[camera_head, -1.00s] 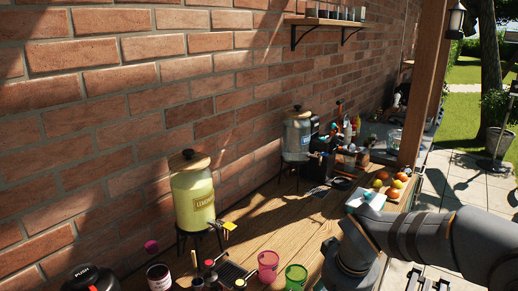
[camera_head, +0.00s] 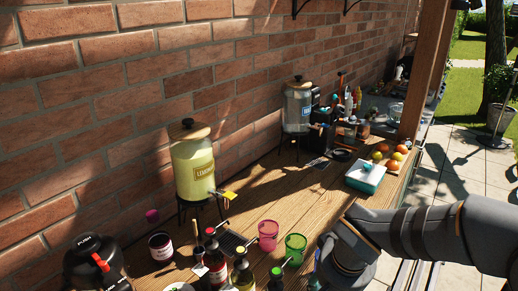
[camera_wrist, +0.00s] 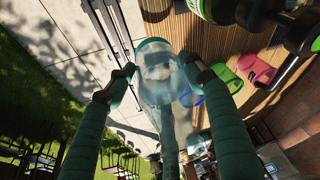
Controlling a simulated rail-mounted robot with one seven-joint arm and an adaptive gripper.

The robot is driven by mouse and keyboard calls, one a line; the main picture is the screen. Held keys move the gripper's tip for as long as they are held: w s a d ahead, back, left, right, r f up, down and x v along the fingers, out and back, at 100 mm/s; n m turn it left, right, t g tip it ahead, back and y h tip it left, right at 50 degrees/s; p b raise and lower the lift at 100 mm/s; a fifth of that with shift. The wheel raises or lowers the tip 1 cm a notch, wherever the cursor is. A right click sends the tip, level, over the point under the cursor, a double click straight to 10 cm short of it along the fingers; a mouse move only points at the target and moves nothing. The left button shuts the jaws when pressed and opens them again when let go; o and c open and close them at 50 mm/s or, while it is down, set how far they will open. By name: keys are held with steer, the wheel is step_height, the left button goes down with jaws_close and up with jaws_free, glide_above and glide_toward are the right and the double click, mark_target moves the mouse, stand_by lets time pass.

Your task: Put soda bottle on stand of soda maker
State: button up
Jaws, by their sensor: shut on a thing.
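A clear soda bottle (camera_wrist: 163,88) with a teal end shows in the middle of the wrist view. The two green-wrapped fingers of my gripper (camera_wrist: 160,80) are shut on it, one on each side. It is held beside the wooden table edge, over or near the paved ground. In the head view the bottle and my fingers are not clearly visible below my arm. A black appliance marked PUSH (camera_head: 92,262), with an orange-red part, stands at the lower left; it may be the soda maker. Its stand is cut off by the frame's bottom edge.
Several dark bottles (camera_head: 215,260) stand at the front of the table (camera_head: 330,190). Pink (camera_head: 268,235) and green (camera_head: 295,248) cups are beside them. A lemonade dispenser (camera_head: 193,165) stands by the brick wall. Further right are a teal-and-white box (camera_head: 366,178) and fruit (camera_head: 385,155).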

steer(key=shift+n, duration=0.6)
steer(key=s, duration=0.3)
steer(key=s+f, duration=0.1)
steer(key=s, duration=0.1)
steer(key=shift+s+d, duration=0.2)
steer(key=shift+d, duration=0.2)
steer(key=shift+w, duration=0.1)
